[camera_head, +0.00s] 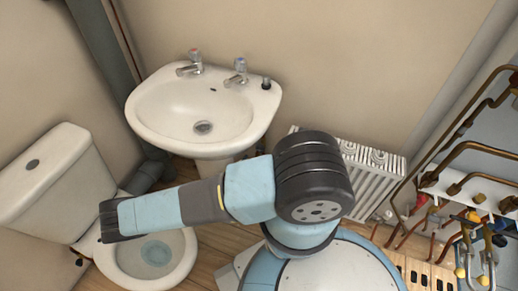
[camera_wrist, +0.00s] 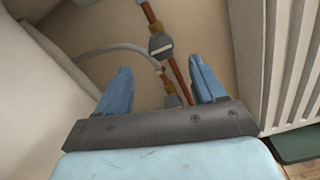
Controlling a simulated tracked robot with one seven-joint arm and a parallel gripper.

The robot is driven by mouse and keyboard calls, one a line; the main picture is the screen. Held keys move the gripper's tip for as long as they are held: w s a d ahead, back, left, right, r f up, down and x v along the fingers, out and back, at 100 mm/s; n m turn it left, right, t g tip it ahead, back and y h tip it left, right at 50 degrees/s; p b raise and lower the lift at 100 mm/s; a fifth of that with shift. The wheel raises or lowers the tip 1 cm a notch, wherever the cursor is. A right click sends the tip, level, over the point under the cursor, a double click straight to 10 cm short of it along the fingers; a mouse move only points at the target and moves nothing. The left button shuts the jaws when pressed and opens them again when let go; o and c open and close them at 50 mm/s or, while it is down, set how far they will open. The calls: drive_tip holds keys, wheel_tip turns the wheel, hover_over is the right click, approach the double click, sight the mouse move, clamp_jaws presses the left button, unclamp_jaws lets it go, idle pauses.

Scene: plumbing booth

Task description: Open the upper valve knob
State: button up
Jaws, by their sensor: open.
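In the wrist view, a dark grey valve knob (camera_wrist: 160,44) with a pale stripe sits on a copper pipe (camera_wrist: 178,76), beyond my fingertips. The upper knob appears slightly past the gap between the fingertips; I see no contact. The head view shows my arm, but neither these knobs nor my fingers can be made out there.
A white hose (camera_wrist: 110,47) runs to the pipework from the left. A white radiator (camera_wrist: 292,60) stands close on the right. The head view shows a washbasin (camera_head: 150,112), a toilet (camera_head: 60,185) and copper pipework (camera_head: 480,150) at the right.

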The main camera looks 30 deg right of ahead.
sight(259, 150)
drive_tip(key=x, duration=0.9)
drive_tip(key=shift+w+d, duration=0.15)
drive_tip(key=shift+d, duration=0.1)
